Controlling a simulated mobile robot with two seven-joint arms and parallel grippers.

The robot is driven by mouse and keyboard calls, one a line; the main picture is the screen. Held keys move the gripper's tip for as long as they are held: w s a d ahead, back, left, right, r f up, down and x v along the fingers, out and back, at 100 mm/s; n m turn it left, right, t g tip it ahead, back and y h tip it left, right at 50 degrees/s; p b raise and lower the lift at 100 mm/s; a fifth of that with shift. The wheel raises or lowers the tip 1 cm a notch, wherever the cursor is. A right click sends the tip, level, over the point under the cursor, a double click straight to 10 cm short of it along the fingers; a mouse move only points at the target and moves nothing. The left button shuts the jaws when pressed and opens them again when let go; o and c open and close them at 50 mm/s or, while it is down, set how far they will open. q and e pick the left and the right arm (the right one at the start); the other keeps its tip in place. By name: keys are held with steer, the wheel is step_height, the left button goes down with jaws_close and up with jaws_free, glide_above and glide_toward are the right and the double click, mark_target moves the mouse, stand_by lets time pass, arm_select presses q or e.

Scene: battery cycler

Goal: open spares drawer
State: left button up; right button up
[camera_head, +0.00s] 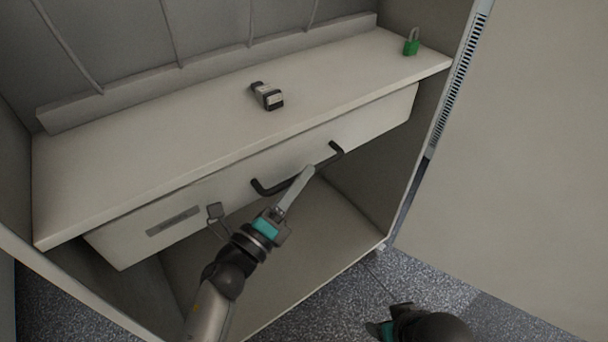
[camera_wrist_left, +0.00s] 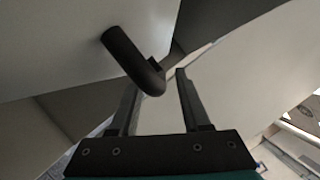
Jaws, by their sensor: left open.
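The spares drawer (camera_head: 215,196) is a wide pale drawer under the cabinet's shelf, with a grey label (camera_head: 173,221) on the left of its front. It looks shut or nearly so. Its black bar handle (camera_head: 264,188) also shows in the left wrist view (camera_wrist_left: 128,56). My left gripper (camera_head: 309,171) is at the handle, with its fingers reaching up to the bar. In the left wrist view the open fingers (camera_wrist_left: 160,78) have the handle's bent end near their tips; I cannot tell whether they touch it. My right gripper (camera_head: 384,330) shows only partly, low over the floor.
A small grey and black device (camera_head: 267,96) lies on the shelf (camera_head: 160,150). A green padlock (camera_head: 411,47) stands at the shelf's right end. Below the drawer is an open, empty compartment (camera_head: 345,235). A large pale panel (camera_head: 520,170) stands at the right. Speckled floor (camera_head: 375,285) is in front.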

arm_select(q)
steer(key=shift+x, duration=0.9)
jaws_close()
stand_by(0.9)
